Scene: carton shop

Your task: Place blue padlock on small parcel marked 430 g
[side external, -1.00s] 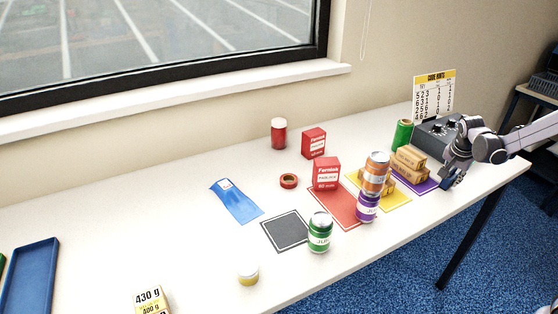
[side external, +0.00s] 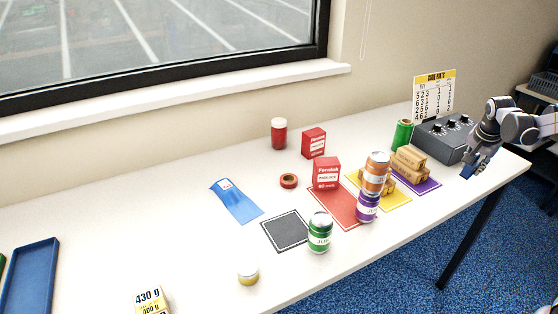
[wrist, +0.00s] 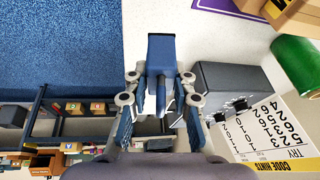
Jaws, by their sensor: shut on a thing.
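The blue padlock (wrist: 160,55) is held between the fingers of my gripper (wrist: 160,85) in the wrist view, its body sticking out past the fingertips. In the side external view my gripper (side external: 475,166) is at the right end of the table, and a small blue part of the padlock (side external: 467,171) shows at its tip. The small parcel marked 430 g (side external: 147,297) is at the bottom left of that view, partly cut off by the frame edge, far from my gripper.
A dark control box (side external: 440,140), a green can (side external: 402,134) and stacked brown parcels (side external: 408,160) stand left of my gripper. Cans (side external: 320,233) and red boxes (side external: 327,173) fill the middle. A blue tray (side external: 30,280) lies far left. The front table edge is near my gripper.

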